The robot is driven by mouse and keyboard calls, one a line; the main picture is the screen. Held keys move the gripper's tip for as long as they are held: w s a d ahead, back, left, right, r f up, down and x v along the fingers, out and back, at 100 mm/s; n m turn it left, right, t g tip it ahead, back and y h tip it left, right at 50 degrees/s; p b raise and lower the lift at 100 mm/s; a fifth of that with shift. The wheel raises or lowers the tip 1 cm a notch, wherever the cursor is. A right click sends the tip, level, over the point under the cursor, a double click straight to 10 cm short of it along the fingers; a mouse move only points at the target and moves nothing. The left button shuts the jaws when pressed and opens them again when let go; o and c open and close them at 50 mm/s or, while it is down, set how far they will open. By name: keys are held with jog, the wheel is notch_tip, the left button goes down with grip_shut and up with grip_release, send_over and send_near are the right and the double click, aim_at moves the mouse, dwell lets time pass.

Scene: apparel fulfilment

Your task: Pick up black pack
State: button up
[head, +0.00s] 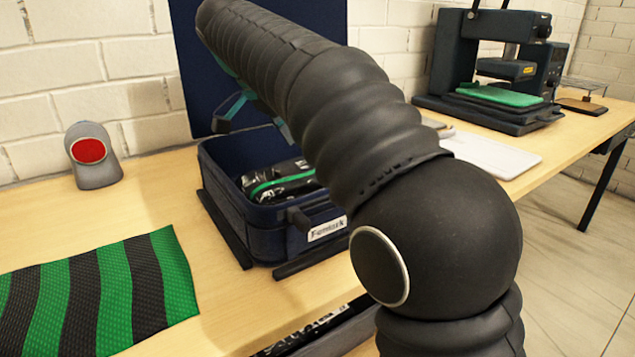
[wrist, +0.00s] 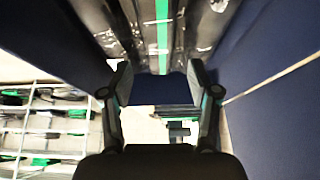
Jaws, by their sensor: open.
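The black pack (head: 278,182) lies inside an open dark blue case (head: 240,215). It is shiny, with a green stripe, and my arm hides its right part in the head view. My gripper (head: 240,112) is above the case in front of the raised lid, partly hidden behind my arm. In the wrist view my gripper (wrist: 158,72) has its two fingers spread with nothing between them. The pack (wrist: 135,22) shows just beyond the fingertips, its green stripe running between them. I cannot tell whether the fingertips touch it.
A heat press (head: 495,70) and a white tablet-like slab (head: 490,153) are right. Shelving (wrist: 45,130) shows in the wrist view.

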jog(key=shift+b+x, duration=0.5)
jog(key=shift+x, duration=3.3)
jog(key=shift+s+a, duration=0.1)
jog(key=shift+s, duration=0.1)
jog(key=c, duration=1)
jog(key=shift+c, duration=0.2)
